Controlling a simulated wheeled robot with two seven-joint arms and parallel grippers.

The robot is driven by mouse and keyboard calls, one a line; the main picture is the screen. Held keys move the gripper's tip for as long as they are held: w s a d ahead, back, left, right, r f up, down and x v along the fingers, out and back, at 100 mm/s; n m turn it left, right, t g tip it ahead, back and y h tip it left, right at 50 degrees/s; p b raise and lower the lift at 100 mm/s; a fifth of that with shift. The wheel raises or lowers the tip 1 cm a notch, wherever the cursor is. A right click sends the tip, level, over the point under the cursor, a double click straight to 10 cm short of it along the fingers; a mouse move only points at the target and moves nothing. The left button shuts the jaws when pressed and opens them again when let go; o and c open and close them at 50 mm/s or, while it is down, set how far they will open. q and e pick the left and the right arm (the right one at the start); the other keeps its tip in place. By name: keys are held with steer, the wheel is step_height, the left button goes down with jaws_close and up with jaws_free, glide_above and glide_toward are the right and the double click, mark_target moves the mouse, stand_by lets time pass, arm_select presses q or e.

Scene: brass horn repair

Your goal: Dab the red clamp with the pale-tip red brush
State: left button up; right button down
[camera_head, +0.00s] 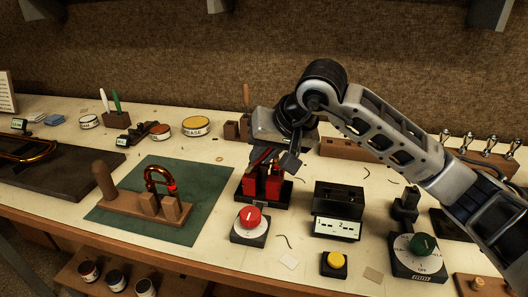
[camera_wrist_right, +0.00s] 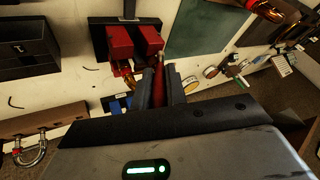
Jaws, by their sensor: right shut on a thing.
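The red clamp (camera_head: 273,187), a pair of red blocks on a black base, stands right of the green mat. It also shows in the right wrist view (camera_wrist_right: 121,42). My right gripper (camera_head: 287,158) is above and just behind the clamp, pointing down. It is shut on a dark red handle (camera_wrist_right: 160,88), which looks like the red brush. In the head view a thin red shaft (camera_head: 262,157) slants by the clamp's top. My left gripper is not in view.
A red-knob box (camera_head: 250,236) stands in front of the clamp and a black box (camera_head: 338,200) to its right. A brass tube (camera_head: 150,178) sits in a wooden stand on the green mat (camera_head: 200,190). Tins (camera_head: 196,126) stand behind.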

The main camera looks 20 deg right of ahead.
steer(key=shift+r+p, duration=0.9)
steer(key=shift+r, duration=0.5)
steer(key=shift+r+p, duration=1.1)
steer(key=shift+r, duration=0.95)
